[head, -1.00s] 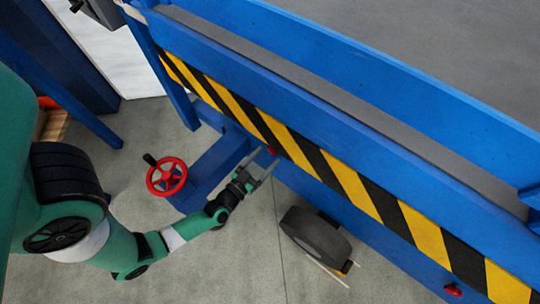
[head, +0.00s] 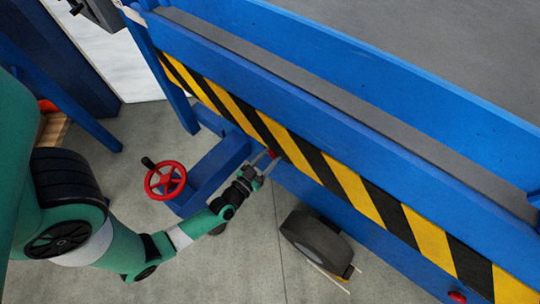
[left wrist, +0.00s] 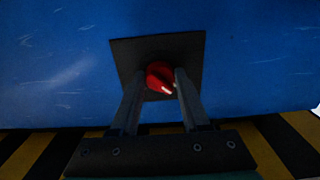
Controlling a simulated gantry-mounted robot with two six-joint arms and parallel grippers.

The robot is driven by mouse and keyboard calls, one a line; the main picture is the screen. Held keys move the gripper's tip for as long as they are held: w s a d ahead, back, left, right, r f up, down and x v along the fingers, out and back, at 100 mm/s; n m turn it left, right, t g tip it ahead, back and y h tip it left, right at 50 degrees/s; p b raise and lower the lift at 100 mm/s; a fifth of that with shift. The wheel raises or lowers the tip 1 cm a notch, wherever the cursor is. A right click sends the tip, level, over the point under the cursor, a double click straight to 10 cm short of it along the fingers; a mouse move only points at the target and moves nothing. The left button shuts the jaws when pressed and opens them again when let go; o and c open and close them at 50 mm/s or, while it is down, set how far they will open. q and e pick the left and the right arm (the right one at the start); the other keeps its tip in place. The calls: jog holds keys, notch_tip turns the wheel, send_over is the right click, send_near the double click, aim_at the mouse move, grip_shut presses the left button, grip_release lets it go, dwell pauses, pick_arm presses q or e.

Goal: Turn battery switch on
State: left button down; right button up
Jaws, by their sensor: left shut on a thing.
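The battery switch is a red knob (left wrist: 160,77) on a dark square plate (left wrist: 128,52), fixed to the blue panel. In the head view the red knob (head: 274,154) shows at the lower edge of the striped band. My left gripper (head: 268,162) reaches it from below. In the left wrist view the two fingers of my left gripper (left wrist: 160,85) stand on either side of the knob and are shut on it. A pale mark shows on the knob's lower right side. My right gripper is in neither view.
A red handwheel (head: 165,180) stands left of my left forearm. A dark wheel (head: 315,238) is on the right above the grey floor (head: 180,270). Another red knob (head: 457,297) sits at the lower right. The blue rail (head: 350,130) runs above the stripes.

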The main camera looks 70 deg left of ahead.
pick_arm(q)
jog(key=m+p, duration=0.7)
jog(key=m, duration=0.6)
jog(key=shift+a+r, duration=0.1)
jog(key=shift+r, duration=0.05)
jog(key=m, duration=0.5)
jog(key=shift+p, duration=0.35)
dwell(0.5)
jog(key=shift+c, duration=2)
grip_release()
jog(key=shift+s, duration=0.1)
